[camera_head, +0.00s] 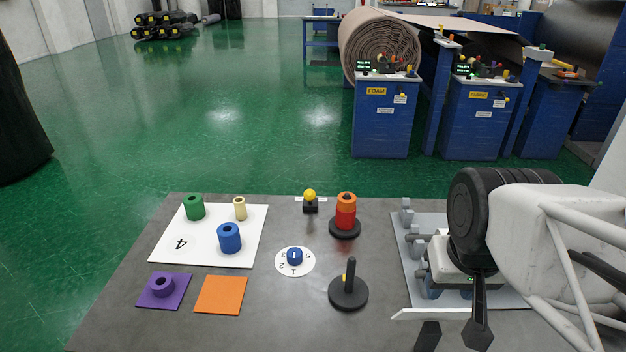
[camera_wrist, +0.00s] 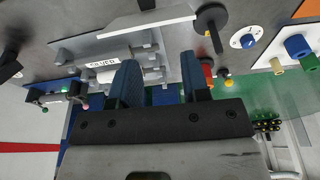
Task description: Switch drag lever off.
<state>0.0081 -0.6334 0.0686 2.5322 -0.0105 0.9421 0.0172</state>
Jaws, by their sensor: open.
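No readable label marks the drag lever, so I cannot tell for certain which part it is. A small yellow ball on a black base (camera_head: 310,201) stands at the back of the table, with a white strip beside it. My gripper (camera_head: 455,330) hangs at the right front of the table, over the grey plate with rollers (camera_head: 404,255). In the wrist view my gripper (camera_wrist: 160,75) is open, with nothing between its two fingers. The rollers (camera_wrist: 103,50) and a white label (camera_wrist: 103,65) show beyond the fingers there. My arm hides part of this fixture.
Left of my gripper stand a black peg base (camera_head: 348,294), a red-orange stack (camera_head: 346,212), a numbered dial (camera_head: 294,268), and a white mat (camera_head: 168,250) with coloured cylinders. Purple (camera_head: 150,300) and orange (camera_head: 219,296) squares lie at front left. Blue machines (camera_head: 384,120) stand behind the table.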

